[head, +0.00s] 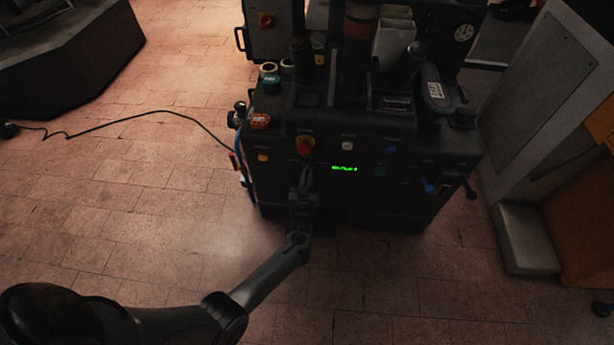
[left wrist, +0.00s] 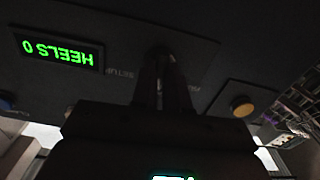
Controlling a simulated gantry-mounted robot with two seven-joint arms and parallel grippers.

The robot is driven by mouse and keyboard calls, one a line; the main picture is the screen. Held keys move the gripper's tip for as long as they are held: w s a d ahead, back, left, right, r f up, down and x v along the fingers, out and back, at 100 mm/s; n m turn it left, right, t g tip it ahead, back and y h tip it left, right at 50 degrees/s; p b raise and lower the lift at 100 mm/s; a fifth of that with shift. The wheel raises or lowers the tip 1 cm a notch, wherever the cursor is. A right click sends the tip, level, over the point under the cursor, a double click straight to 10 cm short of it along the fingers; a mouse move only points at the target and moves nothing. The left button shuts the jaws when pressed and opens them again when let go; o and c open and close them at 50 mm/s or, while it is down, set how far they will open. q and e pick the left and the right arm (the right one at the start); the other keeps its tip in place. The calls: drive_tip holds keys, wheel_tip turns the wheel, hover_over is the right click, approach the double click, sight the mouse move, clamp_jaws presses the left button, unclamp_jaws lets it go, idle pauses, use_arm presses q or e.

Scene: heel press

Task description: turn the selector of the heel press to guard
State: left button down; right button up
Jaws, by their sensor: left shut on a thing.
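The heel press (head: 405,160) stands at the centre of the head view, its dark control panel facing me. My left gripper (head: 306,180) is at the panel, below the red knob (head: 305,144). In the left wrist view, which shows the panel upside down, my left gripper (left wrist: 162,82) is shut on the selector (left wrist: 163,52). The selector is dark and mostly hidden between the fingers, so its pointing is unclear. A "SETUP" label shows beside it. The guard label cannot be read. My right gripper is not in view.
The green display (head: 344,168) sits right of the gripper; in the left wrist view the display (left wrist: 58,47) reads "HEELS 0". A yellow button (head: 263,157) is to the left. A cable (head: 130,117) trails over the tiled floor. A grey cabinet (head: 540,100) stands right.

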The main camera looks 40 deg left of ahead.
use_arm(q)
drive_tip(key=shift+m, duration=0.4)
drive_tip(key=c, duration=1.1)
unclamp_jaws()
drive_tip(key=shift+w, duration=0.1)
drive_tip(key=shift+c, duration=0.2)
drive_tip(key=shift+s+d+r+p, duration=0.2)
drive_tip(key=shift+s+d+p, duration=0.1)
drive_tip(key=shift+s+p, duration=0.3)
drive_tip(key=p+v, duration=0.4)
drive_tip(key=v, duration=0.5)
drive_tip(key=shift+s+f, duration=0.2)
drive_tip(key=shift+d, duration=0.15)
